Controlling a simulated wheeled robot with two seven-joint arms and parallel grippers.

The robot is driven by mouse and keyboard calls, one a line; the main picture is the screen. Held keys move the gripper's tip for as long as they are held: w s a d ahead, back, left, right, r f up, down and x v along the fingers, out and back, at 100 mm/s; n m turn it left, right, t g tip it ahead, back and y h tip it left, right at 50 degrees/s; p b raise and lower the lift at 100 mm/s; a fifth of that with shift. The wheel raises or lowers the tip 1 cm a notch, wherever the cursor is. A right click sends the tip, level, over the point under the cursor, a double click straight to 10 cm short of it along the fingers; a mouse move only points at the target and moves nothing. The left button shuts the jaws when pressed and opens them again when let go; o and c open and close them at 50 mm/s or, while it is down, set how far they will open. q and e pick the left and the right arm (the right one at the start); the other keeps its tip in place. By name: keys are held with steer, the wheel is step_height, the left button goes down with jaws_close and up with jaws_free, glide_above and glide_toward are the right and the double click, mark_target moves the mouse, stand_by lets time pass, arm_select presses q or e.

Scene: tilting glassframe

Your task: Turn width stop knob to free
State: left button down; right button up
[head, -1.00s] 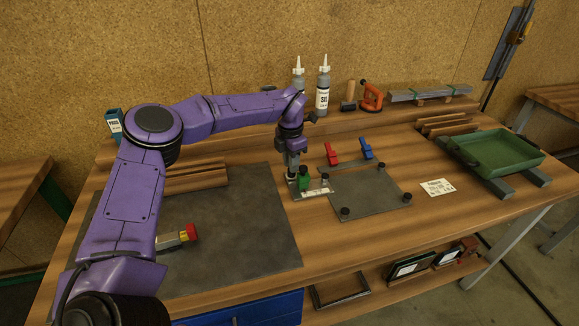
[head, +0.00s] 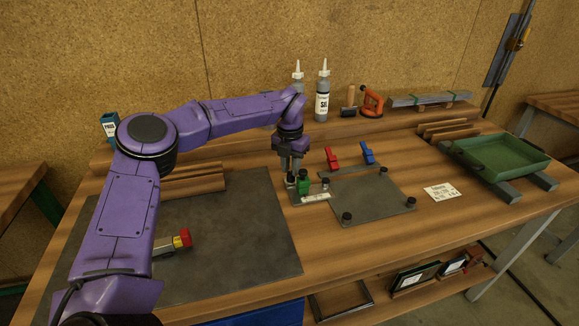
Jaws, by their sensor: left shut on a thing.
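The stop fixture is a small metal plate (head: 314,197) with a green block (head: 304,184) on it, at the right edge of the dark mat. My left gripper (head: 291,178) points straight down at the left end of this plate, just left of the green block. Its fingers are shut on a small dark knob, which I take to be the width stop knob; the fingers mostly hide it. Its pointer and any markings are too small to read. My right gripper is not in view.
Right of the fixture lies a grey plate (head: 372,202) with black pegs at its corners. Red (head: 332,158) and blue (head: 367,153) clamps stand behind it. A red-and-yellow-ended tool (head: 181,239) lies on the mat (head: 225,250). Bottles (head: 322,92) stand on the back shelf.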

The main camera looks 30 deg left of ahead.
arm_select(q)
steer(key=shift+s+d+f, duration=0.1)
steer(key=shift+s+f, duration=0.15)
steer(key=shift+f, duration=0.35)
steer(key=shift+s+d+f, duration=0.1)
steer(key=shift+s+f, duration=0.15)
steer(key=shift+f, duration=0.3)
steer(key=c, duration=0.9)
jaws_free()
steer(key=shift+w+d+g, duration=0.1)
steer(key=shift+d+g, duration=0.05)
steer(key=shift+g, duration=0.15)
steer(key=r, duration=0.2)
steer(key=w+r+b, duration=0.1)
steer(key=r, duration=0.1)
steer(key=shift+a+r, duration=0.1)
steer(key=shift+a, duration=0.25)
step_height(320, 180, up, 8)
steer(key=shift+s+d+r, duration=0.25)
